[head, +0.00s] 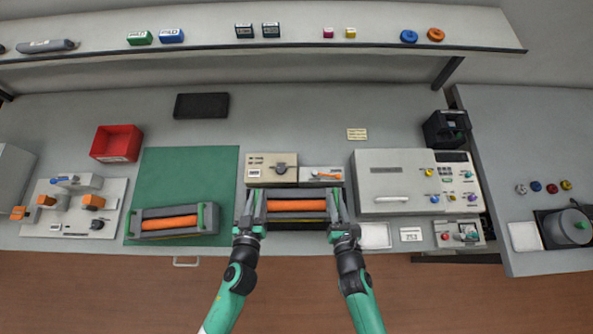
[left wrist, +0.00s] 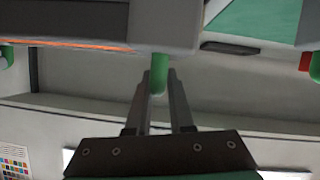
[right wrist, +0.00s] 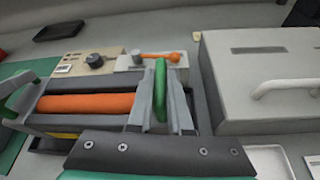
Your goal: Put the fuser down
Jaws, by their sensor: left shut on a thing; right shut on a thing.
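A fuser (head: 297,206) with an orange roller and dark grey frame is held between my two grippers in the head view, in front of the beige unit. My left gripper (head: 246,226) is shut on its left green handle, which shows between the fingers in the left wrist view (left wrist: 158,75). My right gripper (head: 341,222) is shut on its right green handle, seen in the right wrist view (right wrist: 160,90). A dark tray or opening shows just below the fuser. I cannot tell whether the fuser touches it. A second, similar fuser (head: 168,222) lies on the green mat (head: 190,165).
A beige unit with a dark knob (head: 272,169) and a small unit with an orange lever (head: 321,176) stand right behind the held fuser. A large grey machine (head: 404,165) is to the right, with a white tray (head: 375,236) in front. The mat's back part is clear.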

